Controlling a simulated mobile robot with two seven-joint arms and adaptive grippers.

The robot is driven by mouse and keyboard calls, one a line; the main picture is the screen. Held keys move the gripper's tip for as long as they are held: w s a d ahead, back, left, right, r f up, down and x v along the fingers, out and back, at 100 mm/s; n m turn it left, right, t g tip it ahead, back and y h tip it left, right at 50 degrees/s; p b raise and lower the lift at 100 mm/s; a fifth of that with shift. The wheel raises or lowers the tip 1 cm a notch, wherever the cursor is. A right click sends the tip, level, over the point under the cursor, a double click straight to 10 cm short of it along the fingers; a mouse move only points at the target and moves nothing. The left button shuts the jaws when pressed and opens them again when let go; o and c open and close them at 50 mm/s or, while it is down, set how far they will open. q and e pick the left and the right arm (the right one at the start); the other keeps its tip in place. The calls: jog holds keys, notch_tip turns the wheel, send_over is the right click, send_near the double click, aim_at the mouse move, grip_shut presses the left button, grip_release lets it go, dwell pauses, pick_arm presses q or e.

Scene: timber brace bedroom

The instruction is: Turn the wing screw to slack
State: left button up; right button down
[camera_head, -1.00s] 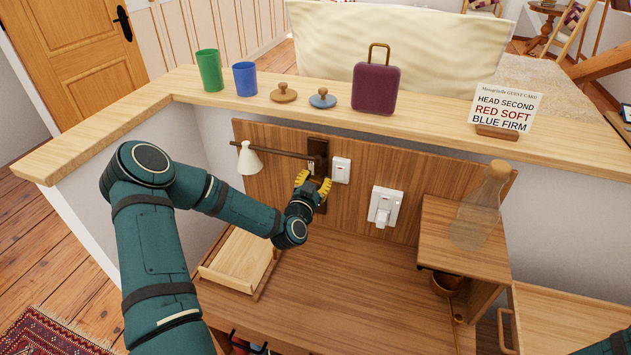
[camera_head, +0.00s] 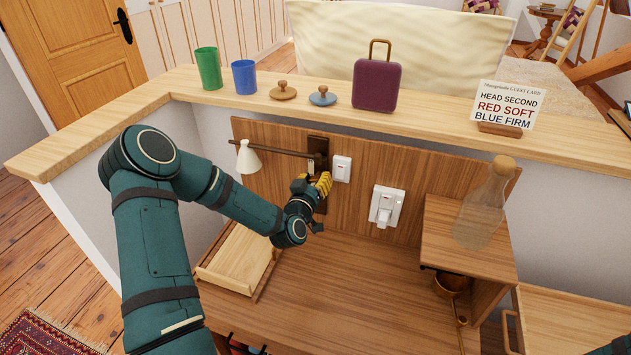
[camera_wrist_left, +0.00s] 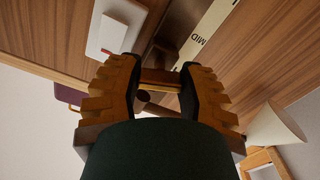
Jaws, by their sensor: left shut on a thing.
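My left gripper (camera_head: 317,184) is at the dark upright bracket (camera_head: 318,149) of the wall lamp on the wooden back panel. In the left wrist view its two yellow ridged fingers (camera_wrist_left: 158,76) are shut on a small brownish crosspiece, which looks like the wing screw (camera_wrist_left: 160,79). The fingers hide the screw in the head view, and its exact angle is hard to tell. A pale strip marked "MID" (camera_wrist_left: 202,40) lies beside the bracket in the wrist view. The lamp's arm (camera_head: 272,147) carries a white shade (camera_head: 248,157) on the left.
A white switch (camera_head: 342,168) is just right of my gripper, with a socket and plug (camera_head: 385,207) further right. A wooden tray (camera_head: 238,260) lies below left. A glass bottle (camera_head: 484,205) stands on the right shelf. A card (camera_head: 505,105) stands on the ledge.

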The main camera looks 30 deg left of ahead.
pick_arm(q)
jog(key=shift+r, duration=0.1)
dwell(0.3)
jog(key=o, duration=1.2)
jog(key=v, duration=1.2)
